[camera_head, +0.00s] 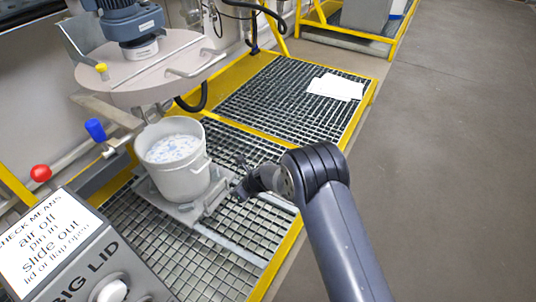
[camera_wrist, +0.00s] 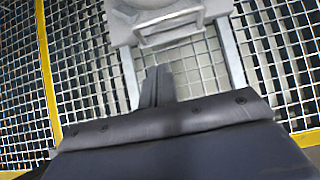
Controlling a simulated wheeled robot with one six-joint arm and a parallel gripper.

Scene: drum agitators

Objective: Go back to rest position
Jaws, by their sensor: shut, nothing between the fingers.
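My gripper (camera_head: 240,190) is at the end of my arm, low over the grating and just right of the grey drum (camera_head: 184,184). In the wrist view, my gripper (camera_wrist: 157,85) shows its fingers together with nothing between them. The drum is open at the top and holds a whitish, blue-speckled content. It stands upright on a grey sliding carriage (camera_head: 207,211), whose handle (camera_wrist: 170,27) shows ahead of my fingers in the wrist view. Whether my fingertips touch the carriage is unclear.
The agitator lid (camera_head: 150,67) with its blue motor hangs above and behind the drum. A control box (camera_head: 75,255) with a sign stands at the lower left. White sheets (camera_head: 335,87) lie on the far grating. A yellow frame (camera_head: 285,250) edges the platform; the floor (camera_head: 440,150) to the right is clear.

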